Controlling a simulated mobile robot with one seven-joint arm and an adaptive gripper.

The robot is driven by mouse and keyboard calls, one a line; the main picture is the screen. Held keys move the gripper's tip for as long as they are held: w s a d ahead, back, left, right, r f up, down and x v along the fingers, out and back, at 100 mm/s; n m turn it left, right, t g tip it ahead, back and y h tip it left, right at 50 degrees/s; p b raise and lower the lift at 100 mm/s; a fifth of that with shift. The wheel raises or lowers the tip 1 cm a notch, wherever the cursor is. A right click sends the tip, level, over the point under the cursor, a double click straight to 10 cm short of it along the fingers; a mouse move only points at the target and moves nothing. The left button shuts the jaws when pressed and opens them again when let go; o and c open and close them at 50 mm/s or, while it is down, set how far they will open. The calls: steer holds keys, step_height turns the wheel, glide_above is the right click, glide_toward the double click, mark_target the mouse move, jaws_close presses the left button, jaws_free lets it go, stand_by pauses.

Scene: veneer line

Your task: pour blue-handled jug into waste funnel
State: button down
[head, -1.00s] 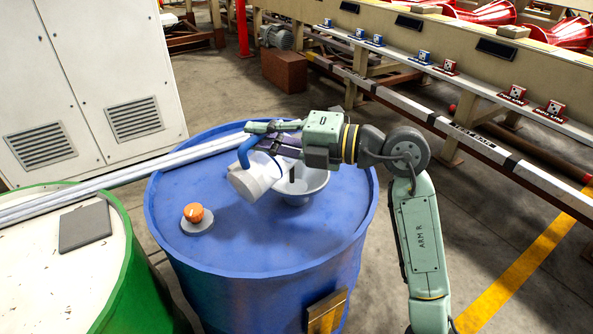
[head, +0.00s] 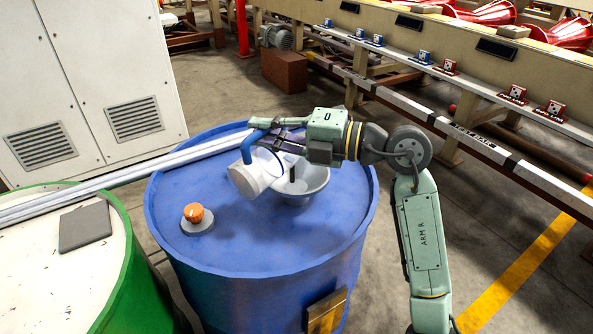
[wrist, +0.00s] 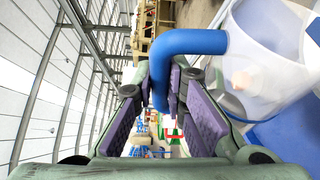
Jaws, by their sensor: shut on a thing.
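The white jug (head: 254,178) with a blue handle (head: 257,148) is held above the blue drum, tilted, beside the grey waste funnel (head: 303,190). My gripper (head: 268,132) is shut on the blue handle. In the wrist view the blue handle (wrist: 188,42) runs between the purple finger pads of my gripper (wrist: 163,95), and the translucent jug body (wrist: 265,60) is at the upper right. The funnel sits on the drum's top, partly hidden by the jug and my gripper. I cannot tell whether anything flows from the jug.
The blue drum (head: 240,250) has an orange cap (head: 194,212) on its top. A green drum (head: 125,270) with a grey pad (head: 84,228) stands at left. Pale rails (head: 120,178) cross behind, near a white cabinet (head: 110,70). A conveyor frame (head: 470,75) runs along the right.

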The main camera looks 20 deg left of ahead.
mark_target(276, 117)
steer(key=shift+w+d+r+m+y, duration=0.25)
steer(key=shift+w+r+m, duration=0.1)
steer(key=shift+w+m, duration=0.3)
steer(key=shift+w+d+r+m+y, duration=0.3)
steer(key=shift+w+m, duration=0.25)
steer(key=shift+w, duration=0.15)
stand_by(1.0)
